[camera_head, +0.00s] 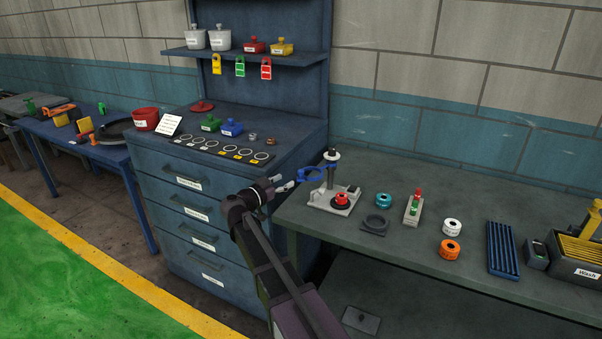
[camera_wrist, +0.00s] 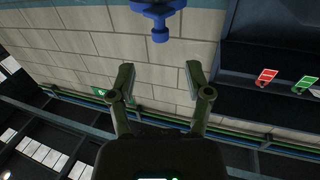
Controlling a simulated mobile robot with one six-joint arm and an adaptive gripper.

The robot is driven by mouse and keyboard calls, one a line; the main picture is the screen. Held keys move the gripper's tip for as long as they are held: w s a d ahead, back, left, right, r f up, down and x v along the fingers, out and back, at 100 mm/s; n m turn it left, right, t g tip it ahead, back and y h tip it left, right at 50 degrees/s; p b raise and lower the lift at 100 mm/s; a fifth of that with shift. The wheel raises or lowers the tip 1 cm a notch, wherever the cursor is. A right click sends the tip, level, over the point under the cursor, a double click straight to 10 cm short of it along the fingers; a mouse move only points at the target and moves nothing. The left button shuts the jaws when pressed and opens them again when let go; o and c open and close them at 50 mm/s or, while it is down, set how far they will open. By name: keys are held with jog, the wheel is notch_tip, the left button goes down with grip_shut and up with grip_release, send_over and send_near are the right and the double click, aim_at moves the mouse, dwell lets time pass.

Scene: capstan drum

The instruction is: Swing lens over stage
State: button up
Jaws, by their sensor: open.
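The lens (camera_head: 311,174) is a blue ring on an arm from an upright post (camera_head: 331,168) with a white collar and dark top. It points left of the post, out to the side of the grey base plate (camera_head: 322,203). A red round piece (camera_head: 340,199) sits on a dark disc on this base, the likely stage. My gripper (camera_head: 290,185) is just left of and slightly below the ring. In the wrist view my gripper (camera_wrist: 159,78) is open and empty, and a blue part with a small knob (camera_wrist: 160,35) lies beyond the fingertips, centred between them.
A blue drawer cabinet (camera_head: 220,190) stands close behind and left of my gripper. On the grey bench (camera_head: 400,245), right of the stand, are a teal ring (camera_head: 384,200), a dark square holder (camera_head: 375,224), a red-and-green piece (camera_head: 414,207), and white (camera_head: 452,227) and orange (camera_head: 450,249) rings.

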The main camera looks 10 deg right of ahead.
aim_at(299, 173)
jog(key=x, duration=0.8)
grip_shut()
